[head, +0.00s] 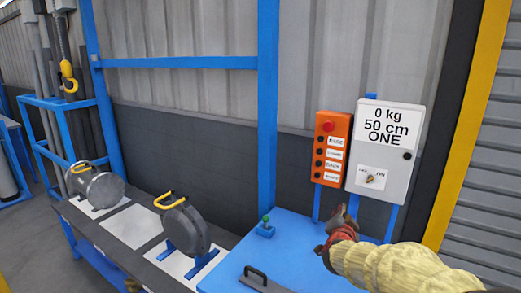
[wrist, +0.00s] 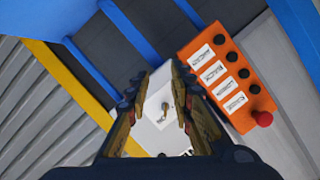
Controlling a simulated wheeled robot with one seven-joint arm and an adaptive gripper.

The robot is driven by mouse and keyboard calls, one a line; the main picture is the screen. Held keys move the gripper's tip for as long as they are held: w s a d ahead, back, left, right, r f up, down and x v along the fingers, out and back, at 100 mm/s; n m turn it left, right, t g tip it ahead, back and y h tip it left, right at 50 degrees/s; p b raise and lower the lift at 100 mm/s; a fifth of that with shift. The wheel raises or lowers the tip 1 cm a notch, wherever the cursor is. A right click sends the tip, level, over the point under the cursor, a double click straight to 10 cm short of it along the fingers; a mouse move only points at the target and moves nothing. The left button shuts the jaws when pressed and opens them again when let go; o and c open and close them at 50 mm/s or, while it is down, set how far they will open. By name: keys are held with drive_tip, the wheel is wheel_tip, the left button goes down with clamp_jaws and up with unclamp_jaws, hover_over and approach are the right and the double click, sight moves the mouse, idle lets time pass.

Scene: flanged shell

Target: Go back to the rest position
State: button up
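My gripper (head: 342,212) is at the lower right in the head view, just below the grey control box (head: 384,150) and the orange button box (head: 331,148). In the wrist view my gripper (wrist: 163,72) has its two fingers apart, with nothing between them. The grey box (wrist: 155,124) and its small switch knob (wrist: 165,106) show beyond the gap, in line with the fingers. I cannot tell how far the fingertips are from the box. The grey box's sign reads "0 kg 50 cm ONE". The orange box (wrist: 228,84) is right of the fingers in the wrist view.
Two grey flanged parts with yellow handles, one nearer (head: 187,230) and one farther (head: 97,187), are on the dark bench to the left. A blue post (head: 268,110) rises behind.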

drive_tip(key=s+a+f+n+g+y, duration=0.2)
drive_tip(key=s+a+f+n+y, duration=0.2)
drive_tip(key=a+f, duration=0.25)
drive_tip(key=s+a+f+n+g+y, duration=0.1)
drive_tip(key=s+a+n+g+y, duration=0.15)
drive_tip(key=s, duration=0.45)
drive_tip(key=s+a+f+n+g+y, duration=0.1)
drive_tip(key=s+a+n+g, duration=0.1)
drive_tip(key=s+a, duration=0.3)
drive_tip(key=s+d+r+n+g, duration=0.1)
drive_tip(key=s+r, duration=0.3)
drive_tip(key=s, duration=0.9)
drive_tip(key=s+d+r+n+g+h+p, duration=0.1)
drive_tip(key=s+r+n, duration=0.2)
drive_tip(key=s, duration=1)
drive_tip(key=shift+s+r+p, duration=0.2)
drive_tip(key=shift+r+p, duration=0.1)
drive_tip(key=shift+r, duration=0.4)
